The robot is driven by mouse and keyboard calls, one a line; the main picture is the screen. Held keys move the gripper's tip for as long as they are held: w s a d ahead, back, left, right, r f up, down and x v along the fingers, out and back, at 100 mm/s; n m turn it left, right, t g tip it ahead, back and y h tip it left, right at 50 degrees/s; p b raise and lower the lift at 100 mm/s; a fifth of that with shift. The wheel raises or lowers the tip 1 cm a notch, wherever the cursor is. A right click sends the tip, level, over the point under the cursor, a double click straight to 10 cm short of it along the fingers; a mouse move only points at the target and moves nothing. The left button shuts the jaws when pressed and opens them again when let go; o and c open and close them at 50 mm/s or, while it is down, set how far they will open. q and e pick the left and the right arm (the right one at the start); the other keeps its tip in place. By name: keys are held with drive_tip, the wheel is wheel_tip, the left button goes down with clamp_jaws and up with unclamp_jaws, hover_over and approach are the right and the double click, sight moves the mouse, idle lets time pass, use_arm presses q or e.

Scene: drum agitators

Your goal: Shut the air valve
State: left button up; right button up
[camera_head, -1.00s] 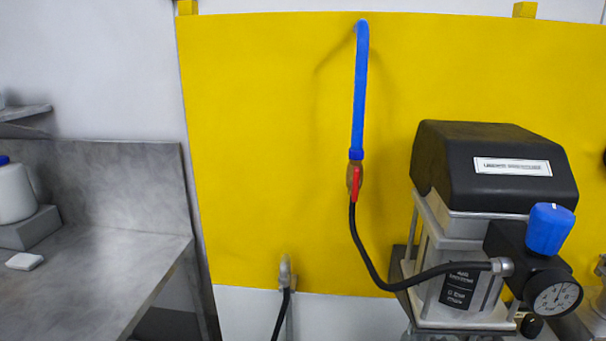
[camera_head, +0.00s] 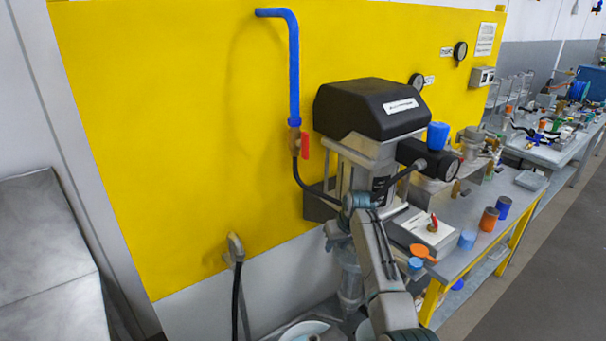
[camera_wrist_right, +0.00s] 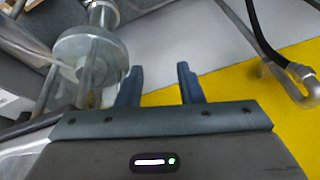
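The air valve is a brass body (camera_head: 294,141) with a red lever (camera_head: 305,146), below a blue pipe (camera_head: 294,75) on the yellow wall panel. The lever points roughly up and down, along the pipe. A black hose runs from the valve's underside toward the machine. My right gripper (camera_head: 333,232) is below the valve, apart from it, in front of the machine's lower part. In the right wrist view, its two fingers (camera_wrist_right: 159,72) are apart with nothing between them. The valve does not show in that view. My left gripper is not in view.
The black-topped machine (camera_head: 365,110) stands just right of the valve. A wall elbow fitting (camera_head: 235,246) with a black hose is lower left; it also shows in the wrist view (camera_wrist_right: 297,78). A cluttered bench (camera_head: 470,250) stands to the right. The panel left of the valve is clear.

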drive_tip(key=w+a+r+n+p, duration=0.1)
drive_tip(key=a+r, duration=0.1)
drive_tip(key=r, duration=0.9)
drive_tip(key=w+a+r, duration=0.1)
drive_tip(key=r, duration=0.9)
drive_tip(key=n+p, duration=0.1)
drive_tip(key=n, duration=0.1)
approach(308, 135)
wheel_tip(308, 135, down, 2)
drive_tip(key=p+x, duration=0.1)
drive_tip(key=x, duration=0.2)
drive_tip(key=p+x, duration=0.2)
drive_tip(key=x, duration=0.1)
drive_tip(key=p+x, duration=0.2)
drive_tip(key=x, duration=0.1)
drive_tip(key=shift+w+a, duration=0.3)
drive_tip(key=shift+w, duration=0.05)
drive_tip(key=shift+w+a+f, duration=0.1)
drive_tip(key=shift+w+f, duration=0.1)
drive_tip(key=shift+f, duration=0.5)
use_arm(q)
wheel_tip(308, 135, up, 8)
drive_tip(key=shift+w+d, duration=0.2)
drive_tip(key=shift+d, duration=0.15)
use_arm(e)
drive_tip(key=shift+t, duration=0.3)
clamp_jaws()
